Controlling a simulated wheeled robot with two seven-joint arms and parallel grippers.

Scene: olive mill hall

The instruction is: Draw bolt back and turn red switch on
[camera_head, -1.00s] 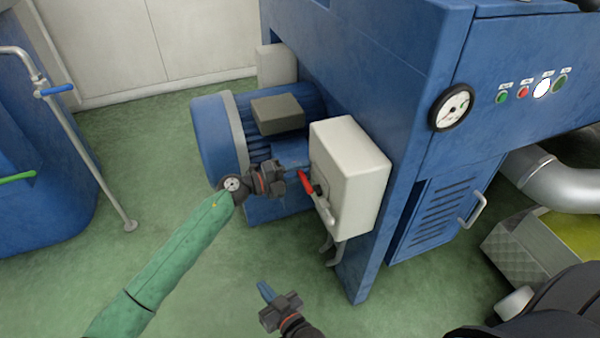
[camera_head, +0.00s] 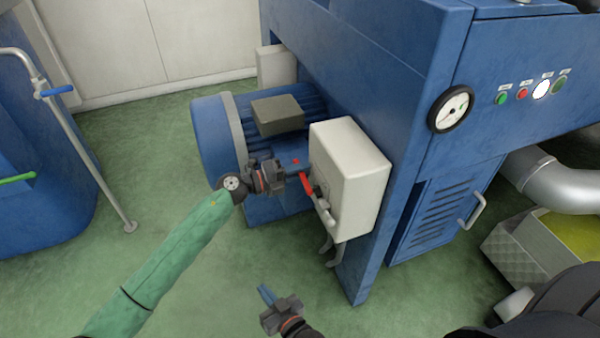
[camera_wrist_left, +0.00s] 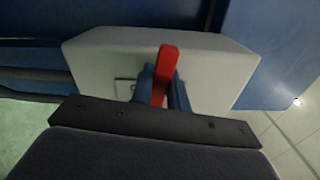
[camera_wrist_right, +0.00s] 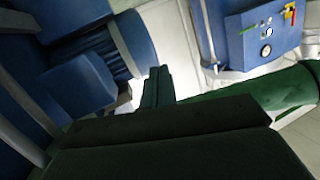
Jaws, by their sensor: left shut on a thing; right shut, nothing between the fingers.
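The red switch (camera_head: 306,185) is a red lever on the near left side of a pale grey box (camera_head: 352,175). My left gripper (camera_head: 290,176) is at the lever. In the left wrist view the red lever (camera_wrist_left: 165,75) stands between the blue fingers (camera_wrist_left: 163,92), which are shut on it. A pale bar (camera_head: 326,216) sits just below the lever on the box; I cannot tell whether it is the bolt or how far it is drawn. My right gripper (camera_head: 266,294) is shut and empty, low in front of the box and apart from it.
The box is fixed to a blue machine (camera_head: 390,90) with a gauge (camera_head: 451,108) and several buttons. A blue motor (camera_head: 215,135) stands behind my left gripper. A pipe stand (camera_head: 95,165) is at left. Green floor (camera_head: 160,150) is clear between.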

